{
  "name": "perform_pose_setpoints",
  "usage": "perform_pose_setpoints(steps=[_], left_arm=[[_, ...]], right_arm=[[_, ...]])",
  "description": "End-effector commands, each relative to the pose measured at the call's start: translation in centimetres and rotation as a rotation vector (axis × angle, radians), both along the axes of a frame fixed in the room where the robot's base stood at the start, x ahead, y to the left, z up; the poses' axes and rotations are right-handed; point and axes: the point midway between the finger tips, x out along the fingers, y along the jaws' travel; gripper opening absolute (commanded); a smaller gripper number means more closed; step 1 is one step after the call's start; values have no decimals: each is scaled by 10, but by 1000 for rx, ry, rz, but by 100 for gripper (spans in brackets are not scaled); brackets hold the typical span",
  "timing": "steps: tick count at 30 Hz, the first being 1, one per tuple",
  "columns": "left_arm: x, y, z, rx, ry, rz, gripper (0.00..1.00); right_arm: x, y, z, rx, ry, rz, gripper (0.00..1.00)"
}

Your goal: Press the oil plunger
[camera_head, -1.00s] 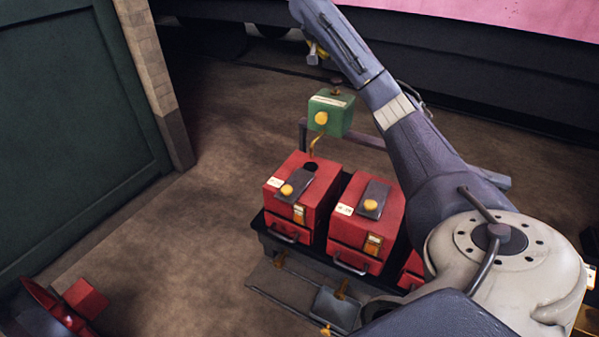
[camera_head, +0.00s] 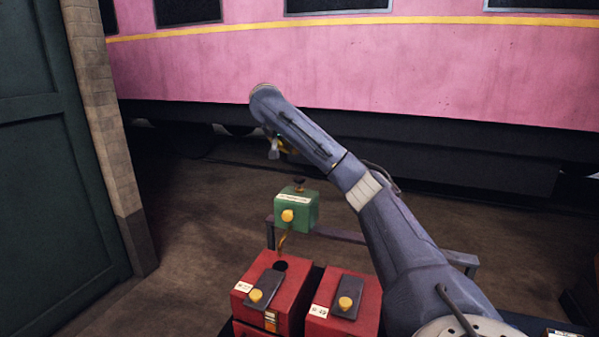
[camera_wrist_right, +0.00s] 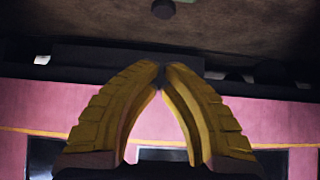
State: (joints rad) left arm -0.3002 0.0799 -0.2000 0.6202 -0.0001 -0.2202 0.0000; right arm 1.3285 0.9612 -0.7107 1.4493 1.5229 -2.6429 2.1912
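The green oil box (camera_head: 296,212) has a yellow round knob on its front and a bent spout below. The dark plunger knob (camera_head: 299,184) stands up on a short stem on its top. My right gripper (camera_head: 275,151) hangs above and slightly left of the plunger in the head view, apart from it. In the right wrist view its yellow fingers (camera_wrist_right: 160,74) meet at the tips with nothing between them. A dark round knob (camera_wrist_right: 163,8), apparently the plunger, shows beyond the fingertips at the top edge. My left gripper is not in view.
Two red boxes with grey lids and yellow knobs, the left one (camera_head: 294,295) and the right one (camera_head: 368,297), stand below the oil box. A grey rail (camera_head: 340,235) runs behind them. A pink train carriage (camera_head: 380,70) fills the back. A green door (camera_head: 45,170) stands left.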

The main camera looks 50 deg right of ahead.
Motion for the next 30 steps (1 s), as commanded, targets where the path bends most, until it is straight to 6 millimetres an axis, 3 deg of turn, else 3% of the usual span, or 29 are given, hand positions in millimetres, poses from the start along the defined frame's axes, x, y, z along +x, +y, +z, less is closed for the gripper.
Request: perform_pose_setpoints(steps=[11, 27, 30], left_arm=[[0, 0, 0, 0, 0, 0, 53], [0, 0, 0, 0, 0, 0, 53], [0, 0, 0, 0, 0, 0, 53]], right_arm=[[4, -15, -16, 1, 2, -4, 0], [24, -67, -71, 0, 1, -3, 0], [24, -67, -85, -2, 2, 0, 0]])
